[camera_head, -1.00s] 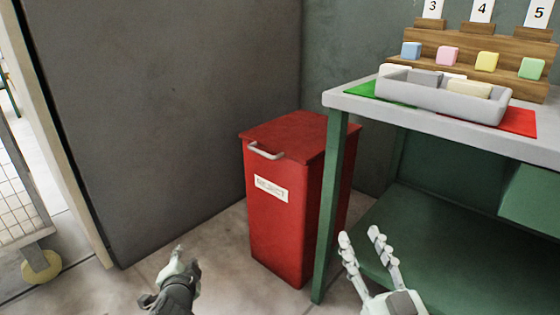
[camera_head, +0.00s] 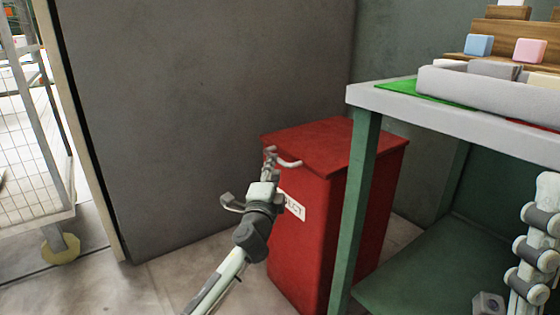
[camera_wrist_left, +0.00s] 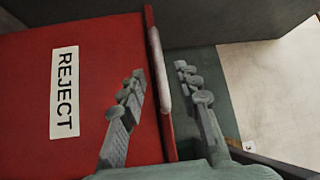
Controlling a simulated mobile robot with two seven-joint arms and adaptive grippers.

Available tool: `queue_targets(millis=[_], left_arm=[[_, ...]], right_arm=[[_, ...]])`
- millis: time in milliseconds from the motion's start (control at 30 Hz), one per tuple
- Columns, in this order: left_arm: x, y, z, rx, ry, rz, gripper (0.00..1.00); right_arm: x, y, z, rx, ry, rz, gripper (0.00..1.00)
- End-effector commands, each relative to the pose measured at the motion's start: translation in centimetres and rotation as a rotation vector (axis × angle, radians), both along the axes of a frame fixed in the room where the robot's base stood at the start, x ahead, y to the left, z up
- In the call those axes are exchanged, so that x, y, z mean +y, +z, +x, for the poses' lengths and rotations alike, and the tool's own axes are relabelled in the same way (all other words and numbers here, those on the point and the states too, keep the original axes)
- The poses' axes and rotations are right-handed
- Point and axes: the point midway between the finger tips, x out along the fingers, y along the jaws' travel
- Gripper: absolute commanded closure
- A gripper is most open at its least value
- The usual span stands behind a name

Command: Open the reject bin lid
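The red reject bin (camera_head: 305,235) stands on the floor with its flat red lid (camera_head: 335,143) closed. A pale bar handle (camera_head: 288,162) sits at the lid's front left edge. My left gripper (camera_head: 270,153) is at the handle, partly covering it and the label. In the left wrist view, its two fingers (camera_wrist_left: 160,72) are spread, with the handle (camera_wrist_left: 157,60) and lid edge between them; no clear contact shows. The REJECT label (camera_wrist_left: 64,92) is on the bin's front. My right gripper (camera_head: 532,245) is only partly in view at the right edge; its opening cannot be judged.
A green-legged table (camera_head: 400,103) stands close right of the bin, carrying a grey tray (camera_head: 480,88) and coloured blocks. A grey wall panel (camera_head: 200,110) is behind. A wire cart (camera_head: 30,160) stands at the left. Floor left of the bin is clear.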

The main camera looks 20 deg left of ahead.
Motion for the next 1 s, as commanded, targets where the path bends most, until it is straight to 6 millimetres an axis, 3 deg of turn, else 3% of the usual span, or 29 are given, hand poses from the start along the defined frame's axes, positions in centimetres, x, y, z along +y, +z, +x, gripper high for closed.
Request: queue_targets(millis=[100, 300, 667, 900, 1000], left_arm=[[0.3, 0.2, 2.1, -0.001, 0.0, 0.0, 0.68], [0.6, 0.6, 4.4, -0.001, 0.0, -0.001, 0.68], [0.7, 0.6, 5.0, 0.001, 0.0, -0.002, 0.68], [0.7, 0.6, 4.9, 0.001, 0.0, -0.002, 0.97], [0.7, 0.6, 4.9, 0.001, 0.0, -0.002, 1.0]], right_arm=[[-0.3, -0.2, -0.6, -0.037, -0.003, 0.011, 0.6], [-0.3, -0.1, -0.8, -0.062, -0.004, 0.011, 0.6], [-0.3, -0.1, -0.8, -0.064, -0.003, 0.01, 0.6], [-0.3, -0.1, -0.8, -0.064, -0.003, 0.01, 0.6], [-0.3, -0.1, -0.8, -0.064, -0.003, 0.01, 0.6]])
